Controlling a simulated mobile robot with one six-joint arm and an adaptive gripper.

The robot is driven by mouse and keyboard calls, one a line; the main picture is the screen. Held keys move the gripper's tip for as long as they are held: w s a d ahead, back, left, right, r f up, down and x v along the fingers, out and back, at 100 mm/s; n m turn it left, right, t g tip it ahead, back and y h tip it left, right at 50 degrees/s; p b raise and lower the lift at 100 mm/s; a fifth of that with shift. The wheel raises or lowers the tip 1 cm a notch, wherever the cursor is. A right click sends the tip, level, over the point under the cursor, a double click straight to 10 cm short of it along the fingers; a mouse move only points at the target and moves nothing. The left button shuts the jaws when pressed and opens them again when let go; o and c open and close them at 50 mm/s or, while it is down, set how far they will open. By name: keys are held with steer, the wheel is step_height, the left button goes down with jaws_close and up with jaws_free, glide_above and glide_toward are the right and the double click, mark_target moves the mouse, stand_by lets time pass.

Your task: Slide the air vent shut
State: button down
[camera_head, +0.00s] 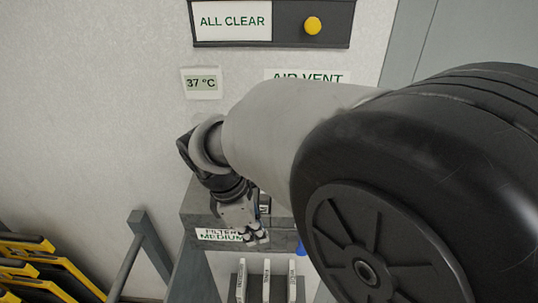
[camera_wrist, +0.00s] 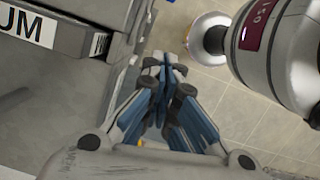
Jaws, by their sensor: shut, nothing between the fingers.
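The "AIR VENT" label (camera_head: 308,76) is on the wall in the head view, its lower part covered by my arm. The vent itself does not show; the area below the label is hidden behind my arm. My gripper (camera_head: 256,238) points down in front of the grey box (camera_head: 192,208) marked "FILTER MEDIUM", below and left of the vent label. In the wrist view my gripper (camera_wrist: 165,62) has its fingers together, with nothing held. The grey box's front (camera_wrist: 85,62) is to the left of the fingers there, and I cannot tell whether they touch it.
An "ALL CLEAR" panel (camera_head: 232,21) with a yellow knob (camera_head: 313,26) is on the wall above. A "37 °C" label (camera_head: 201,83) is below it. Upright white-edged plates (camera_head: 266,284) stand below the box. Yellow-and-black objects (camera_head: 35,265) and a grey rail (camera_head: 127,262) are lower left.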

steer(key=d+f+b, duration=0.1)
steer(key=d+f, duration=0.1)
steer(key=d+f+b, duration=0.1)
steer(key=d+f, duration=0.1)
steer(key=f, duration=0.1)
steer(key=d+f+b, duration=0.1)
steer(key=d+f, duration=0.1)
steer(key=f, duration=0.1)
steer(key=shift+w+d, duration=0.1)
steer(key=shift+w, duration=0.25)
steer(key=d+p, duration=0.1)
steer(key=d, duration=0.5)
steer(key=shift+s+d+p, duration=0.15)
steer(key=shift+d+p, duration=0.25)
